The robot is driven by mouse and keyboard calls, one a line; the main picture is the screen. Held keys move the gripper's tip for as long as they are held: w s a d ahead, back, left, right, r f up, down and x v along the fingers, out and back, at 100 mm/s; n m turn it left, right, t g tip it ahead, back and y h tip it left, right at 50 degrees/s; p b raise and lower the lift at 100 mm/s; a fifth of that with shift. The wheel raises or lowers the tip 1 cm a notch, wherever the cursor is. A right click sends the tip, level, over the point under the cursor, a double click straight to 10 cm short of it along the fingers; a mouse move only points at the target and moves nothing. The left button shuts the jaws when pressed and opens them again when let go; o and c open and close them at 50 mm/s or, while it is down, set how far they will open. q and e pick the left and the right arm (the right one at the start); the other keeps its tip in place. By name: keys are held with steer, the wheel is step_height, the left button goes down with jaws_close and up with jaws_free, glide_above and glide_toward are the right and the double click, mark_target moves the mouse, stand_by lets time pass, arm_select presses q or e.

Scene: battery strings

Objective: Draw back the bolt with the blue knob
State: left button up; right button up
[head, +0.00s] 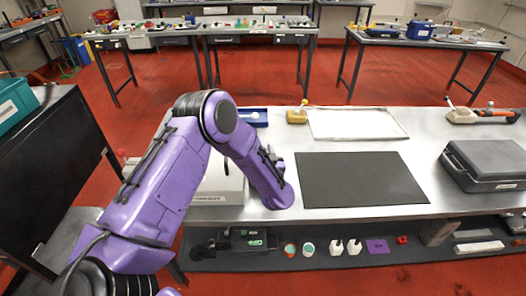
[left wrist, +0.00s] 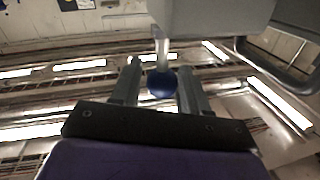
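The blue knob (left wrist: 162,84) hangs on a short pale stem (left wrist: 162,52) below a grey body (left wrist: 205,18) in the left wrist view. My left gripper (left wrist: 160,70) has its two fingers apart, one on each side of the knob. A narrow gap shows on the left of the knob; on the right I cannot tell whether the finger touches. In the head view my purple left arm hides the gripper, the knob and the bolt. It reaches over a pale box (head: 222,188) with a label on its front. My right gripper is not in view.
Small parts lie on the shelf below.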

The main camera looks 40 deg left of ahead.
arm_select(q)
steer(key=shift+o, duration=0.5)
steer(key=shift+w+d, duration=0.1)
steer(key=shift+d, duration=0.05)
steer(key=b+v, duration=0.3)
steer(key=v, duration=0.7)
steer(key=shift+s, duration=0.2)
steer(key=shift+d, duration=0.1)
